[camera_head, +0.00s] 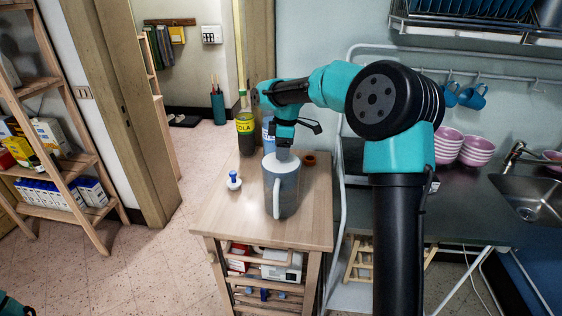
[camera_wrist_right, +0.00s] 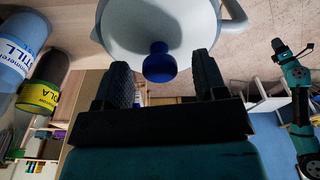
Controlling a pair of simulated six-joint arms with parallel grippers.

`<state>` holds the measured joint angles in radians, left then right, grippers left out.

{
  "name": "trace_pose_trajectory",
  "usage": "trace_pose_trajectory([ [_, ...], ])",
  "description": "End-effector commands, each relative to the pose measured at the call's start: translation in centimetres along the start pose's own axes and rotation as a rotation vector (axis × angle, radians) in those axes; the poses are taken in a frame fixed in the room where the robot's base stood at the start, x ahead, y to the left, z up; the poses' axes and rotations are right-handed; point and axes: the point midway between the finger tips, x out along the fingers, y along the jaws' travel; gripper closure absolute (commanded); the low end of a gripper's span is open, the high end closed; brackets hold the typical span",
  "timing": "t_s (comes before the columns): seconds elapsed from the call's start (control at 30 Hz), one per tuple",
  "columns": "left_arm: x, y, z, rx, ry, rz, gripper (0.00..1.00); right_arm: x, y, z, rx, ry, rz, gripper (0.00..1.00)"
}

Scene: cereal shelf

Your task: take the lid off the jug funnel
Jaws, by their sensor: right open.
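The grey jug (camera_head: 286,190) stands upright on the wooden trolley, its handle facing me. In the right wrist view its pale round top (camera_wrist_right: 125,25) fills the upper middle. A blue knob (camera_wrist_right: 158,65) shows there, apparently on the lid. My right gripper (camera_head: 283,151) is over the jug top. In the wrist view the open fingers (camera_wrist_right: 164,78) are on either side of the knob, with gaps beside it. The head view hides the knob behind the gripper. My left arm (camera_wrist_right: 298,90) shows at the right of the wrist view; its finger state is unclear.
A small white piece with a blue knob (camera_head: 233,181) is on the trolley top (camera_head: 215,212), left of the jug. A cola bottle (camera_head: 246,135) and a blue bottle (camera_head: 268,133) stand behind it. A small brown pot (camera_head: 309,159) is behind right. The trolley's front left is clear.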

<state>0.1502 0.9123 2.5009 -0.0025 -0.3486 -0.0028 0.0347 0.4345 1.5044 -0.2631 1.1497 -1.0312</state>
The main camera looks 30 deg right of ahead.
Motion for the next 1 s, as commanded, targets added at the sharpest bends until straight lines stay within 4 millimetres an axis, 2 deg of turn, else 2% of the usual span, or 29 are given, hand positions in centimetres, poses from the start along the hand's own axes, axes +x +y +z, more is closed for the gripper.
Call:
trace_pose_trajectory([
  [0.17, 0.00, 0.00, 0.00, 0.000, 0.000, 0.000, 0.57, 1.42, -0.03, 0.01, -0.001, 0.001, 0.001, 0.35],
  [0.63, 0.00, 0.00, 0.00, 0.000, 0.000, 0.000, 0.57, 1.41, -0.01, -0.01, -0.002, 0.001, 0.002, 0.36],
  [1.0, 0.00, 0.00, 0.00, 0.000, 0.000, 0.000, 0.57, 1.39, -0.01, -0.01, -0.002, 0.001, 0.002, 0.71],
])
